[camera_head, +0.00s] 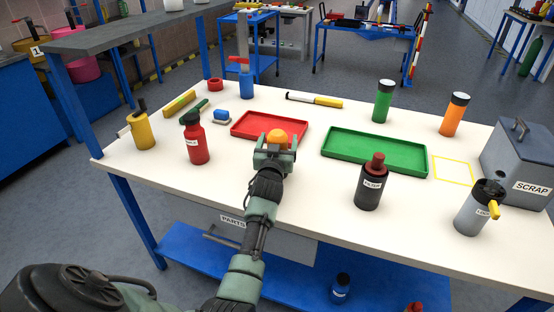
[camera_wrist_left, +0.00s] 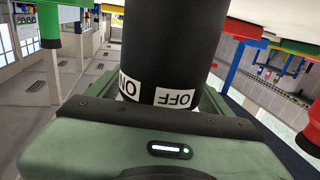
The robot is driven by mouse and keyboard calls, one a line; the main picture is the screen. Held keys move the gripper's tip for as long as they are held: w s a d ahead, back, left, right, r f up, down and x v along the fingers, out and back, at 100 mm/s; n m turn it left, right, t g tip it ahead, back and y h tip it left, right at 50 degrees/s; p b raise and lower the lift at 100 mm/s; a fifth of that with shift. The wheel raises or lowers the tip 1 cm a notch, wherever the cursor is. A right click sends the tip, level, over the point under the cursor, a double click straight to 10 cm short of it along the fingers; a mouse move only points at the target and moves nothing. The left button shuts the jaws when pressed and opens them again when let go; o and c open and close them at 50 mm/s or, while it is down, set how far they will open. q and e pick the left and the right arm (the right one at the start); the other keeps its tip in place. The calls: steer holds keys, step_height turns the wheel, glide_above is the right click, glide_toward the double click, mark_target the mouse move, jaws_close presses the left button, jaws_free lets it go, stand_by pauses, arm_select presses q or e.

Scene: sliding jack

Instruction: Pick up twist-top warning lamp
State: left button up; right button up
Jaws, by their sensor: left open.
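The twist-top warning lamp shows its orange dome (camera_head: 278,138) just beyond my left gripper (camera_head: 274,153) in the head view. The gripper hides the lamp's lower part there. In the left wrist view, the lamp's black cylindrical body (camera_wrist_left: 165,45) fills the upper middle, with white OFF and ON labels near the green gripper housing (camera_wrist_left: 150,150). My left gripper is open, with its jaws at the lamp body. I cannot tell whether the jaws touch it. My right gripper is in neither view.
A red tray (camera_head: 243,131) lies behind the lamp, and a green tray (camera_head: 335,152) lies to its right. A black bottle with a red cap (camera_head: 371,188) and a red bottle (camera_head: 196,145) stand on either side. A grey scrap bin (camera_head: 507,158) stands at the right.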

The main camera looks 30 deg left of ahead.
arm_select(q)
steer(key=shift+s+d+r, duration=0.2)
steer(key=shift+r, duration=0.1)
steer(key=shift+s+d+r, duration=0.2)
steer(key=shift+s, duration=0.15)
steer(key=c, duration=1.5)
steer(key=shift+w+f, duration=0.1)
jaws_close()
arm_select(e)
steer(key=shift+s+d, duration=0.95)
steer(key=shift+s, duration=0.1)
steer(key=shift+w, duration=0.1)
